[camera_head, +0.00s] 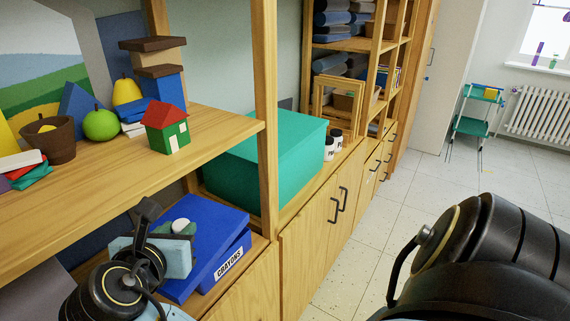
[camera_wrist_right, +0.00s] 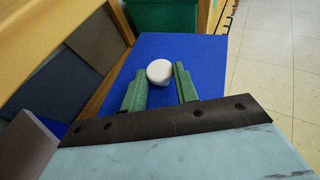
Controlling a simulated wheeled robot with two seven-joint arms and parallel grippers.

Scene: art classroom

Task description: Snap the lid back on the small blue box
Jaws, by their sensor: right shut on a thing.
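The blue box (camera_head: 238,250) with a CRAYONS label stands on the lower shelf. Its flat blue lid (camera_head: 212,213) lies over it with a white round knob (camera_head: 181,226) on top. The lid's edge looks a little out of line with the labelled side; I cannot tell whether it is seated. My right gripper (camera_head: 183,229) is above the lid, its green fingers shut on the knob. The right wrist view shows the knob (camera_wrist_right: 159,71) between the fingertips (camera_wrist_right: 160,80) and the blue lid (camera_wrist_right: 190,50) below. My left gripper is out of view.
The upper shelf (camera_head: 215,125) overhangs at the left, carrying a toy house (camera_head: 166,127), a green apple (camera_head: 101,124) and a pot (camera_head: 46,140). A wooden post (camera_head: 267,110) and a large green box (camera_head: 265,160) stand behind the blue box.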

